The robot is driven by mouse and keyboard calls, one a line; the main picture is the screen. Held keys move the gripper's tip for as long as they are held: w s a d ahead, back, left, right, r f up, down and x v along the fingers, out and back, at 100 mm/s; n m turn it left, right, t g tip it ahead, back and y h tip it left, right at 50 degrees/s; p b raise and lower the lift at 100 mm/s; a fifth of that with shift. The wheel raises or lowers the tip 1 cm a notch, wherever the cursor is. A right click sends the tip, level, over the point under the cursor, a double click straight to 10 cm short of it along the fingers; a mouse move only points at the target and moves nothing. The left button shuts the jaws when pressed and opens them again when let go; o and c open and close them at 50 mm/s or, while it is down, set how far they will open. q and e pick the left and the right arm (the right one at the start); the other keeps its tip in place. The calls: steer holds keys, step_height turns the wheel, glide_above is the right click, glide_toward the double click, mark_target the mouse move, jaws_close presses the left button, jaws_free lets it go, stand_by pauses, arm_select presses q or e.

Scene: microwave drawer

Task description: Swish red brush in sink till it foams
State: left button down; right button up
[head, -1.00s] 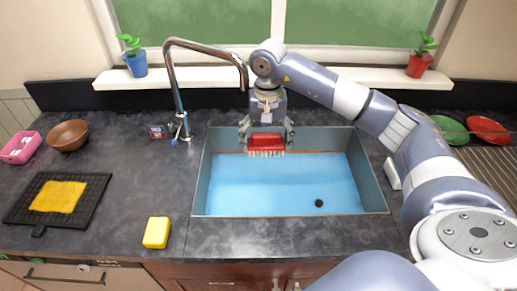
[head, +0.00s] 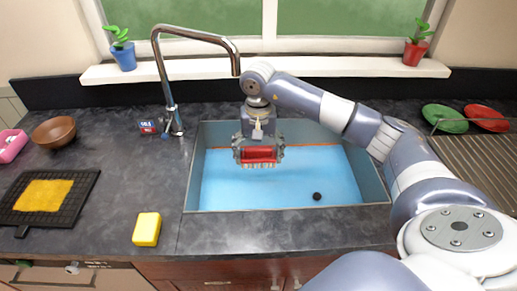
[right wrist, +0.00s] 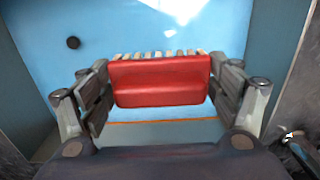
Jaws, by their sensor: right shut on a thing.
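The red brush (head: 258,156) is held in my right gripper (head: 258,153), over the back left part of the sink (head: 189,180). Its pale bristles point down and toward the front. In the right wrist view the red brush (right wrist: 160,82) sits between both fingers of my right gripper (right wrist: 160,88). The sink's bottom looks bright blue, and I see no foam on it. I cannot tell whether the bristles touch the bottom. My left gripper is not in view.
The faucet (head: 168,90) arches over the counter left of the sink. A yellow sponge (head: 147,229) lies at the front left. A black drying mat (head: 84,203) with a yellow cloth (head: 43,196) is farther left.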

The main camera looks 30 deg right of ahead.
step_height(320, 180, down, 21)
steer(key=b, duration=1.4)
steer(key=shift+r, duration=0.2)
steer(key=shift+a, duration=0.1)
